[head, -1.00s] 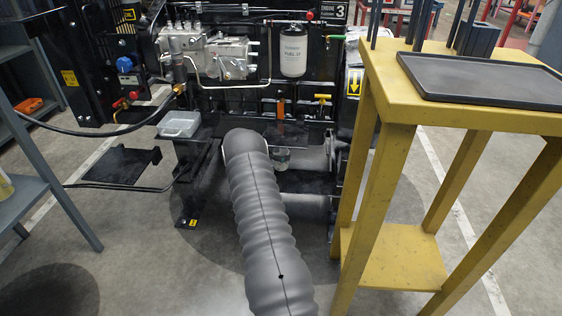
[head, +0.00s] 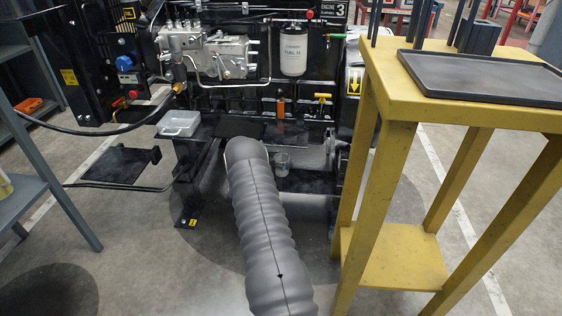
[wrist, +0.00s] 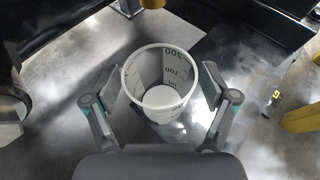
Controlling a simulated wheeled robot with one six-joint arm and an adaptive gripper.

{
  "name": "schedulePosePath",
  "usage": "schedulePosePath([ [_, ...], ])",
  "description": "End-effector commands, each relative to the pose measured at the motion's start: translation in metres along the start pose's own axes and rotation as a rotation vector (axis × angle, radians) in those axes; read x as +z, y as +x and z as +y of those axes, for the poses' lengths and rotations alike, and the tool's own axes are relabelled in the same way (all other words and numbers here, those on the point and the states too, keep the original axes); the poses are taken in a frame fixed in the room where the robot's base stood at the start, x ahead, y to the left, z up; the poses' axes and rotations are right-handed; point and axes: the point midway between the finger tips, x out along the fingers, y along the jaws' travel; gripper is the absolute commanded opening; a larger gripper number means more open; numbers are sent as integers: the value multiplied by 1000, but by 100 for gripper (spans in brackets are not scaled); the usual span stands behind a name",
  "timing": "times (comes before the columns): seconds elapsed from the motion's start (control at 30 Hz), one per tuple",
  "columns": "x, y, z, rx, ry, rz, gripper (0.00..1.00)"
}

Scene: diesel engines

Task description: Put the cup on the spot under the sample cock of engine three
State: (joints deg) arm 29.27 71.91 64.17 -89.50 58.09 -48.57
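The cup (wrist: 160,84) is a pale, clear measuring cup with dark marks. In the wrist view I look down into it, and it looks empty. In the head view the cup (head: 281,161) shows small, just right of my grey arm, low in front of engine three (head: 310,95). A yellow-handled cock (head: 323,97) sits above and right of it. My fingers are too small to make out there. Whether the cup's base touches the dark surface below cannot be told.
A yellow stand (head: 400,108) with a black tray (head: 485,80) stands close on the right. A black hose (head: 90,131) and a grey shelf (head: 25,195) are at the left.

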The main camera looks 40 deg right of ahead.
Motion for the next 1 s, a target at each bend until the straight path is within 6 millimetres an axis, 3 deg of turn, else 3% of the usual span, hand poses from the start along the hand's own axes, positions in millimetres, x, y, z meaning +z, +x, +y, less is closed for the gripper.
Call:
schedulePosePath([
  [0.4, 4, -6, 1, 1, 0, 0, 87],
  [0.8, 4, -81, 1, 2, -1, 0, 87],
  [1.0, 3, -110, 1, 1, -1, 0, 87],
])
